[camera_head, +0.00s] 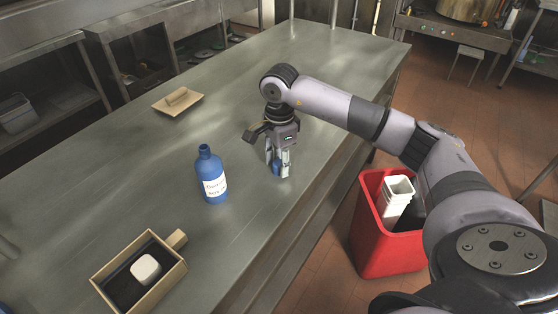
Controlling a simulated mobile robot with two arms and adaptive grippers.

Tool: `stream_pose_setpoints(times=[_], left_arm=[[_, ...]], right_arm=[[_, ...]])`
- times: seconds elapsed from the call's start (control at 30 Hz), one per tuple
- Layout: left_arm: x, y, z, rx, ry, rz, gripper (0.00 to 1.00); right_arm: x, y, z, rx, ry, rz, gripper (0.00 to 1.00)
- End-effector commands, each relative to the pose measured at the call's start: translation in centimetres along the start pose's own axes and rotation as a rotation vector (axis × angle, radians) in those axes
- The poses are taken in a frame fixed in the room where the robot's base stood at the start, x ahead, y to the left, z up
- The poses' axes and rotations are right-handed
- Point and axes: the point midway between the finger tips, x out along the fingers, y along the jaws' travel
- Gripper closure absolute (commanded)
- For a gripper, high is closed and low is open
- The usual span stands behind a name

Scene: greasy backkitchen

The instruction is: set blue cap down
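The blue cap (276,168) is between the fingers of my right gripper (279,171), close to the metal table top (300,62). The fingers appear closed around the cap, and they partly hide it. I cannot tell whether the cap touches the table. An uncapped blue bottle (211,176) with a white label stands upright to the left of the gripper, apart from it. My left gripper is not in view.
A cardboard-coloured box (108,268) with a white block (145,269) inside is at the front left. A tan board (187,106) with a handle lies farther back. A red bin (372,255) stands on the floor right of the table. Table room behind the gripper is clear.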

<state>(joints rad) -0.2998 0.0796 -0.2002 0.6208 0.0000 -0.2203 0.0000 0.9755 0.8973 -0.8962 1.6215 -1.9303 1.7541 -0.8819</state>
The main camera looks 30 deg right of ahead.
Motion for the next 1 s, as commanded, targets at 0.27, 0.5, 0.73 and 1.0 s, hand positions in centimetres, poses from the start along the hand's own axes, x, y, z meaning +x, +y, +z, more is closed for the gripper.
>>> stream_pose_setpoints(times=[0.27, 0.5, 0.73, 1.0], left_arm=[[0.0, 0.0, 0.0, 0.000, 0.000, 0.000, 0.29], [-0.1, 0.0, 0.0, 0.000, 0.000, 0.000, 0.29], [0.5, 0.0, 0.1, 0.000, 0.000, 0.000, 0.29], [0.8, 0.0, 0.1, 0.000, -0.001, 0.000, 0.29]], right_arm=[[0.0, 0.0, 0.0, 0.000, 0.000, 0.000, 0.54], [-1.0, -0.1, 0.0, 0.000, 0.000, -0.003, 0.54], [-5.5, -0.1, 0.0, 0.000, -0.001, -0.006, 0.54], [-10.7, -0.1, 0.0, 0.000, -0.001, -0.004, 0.54]])
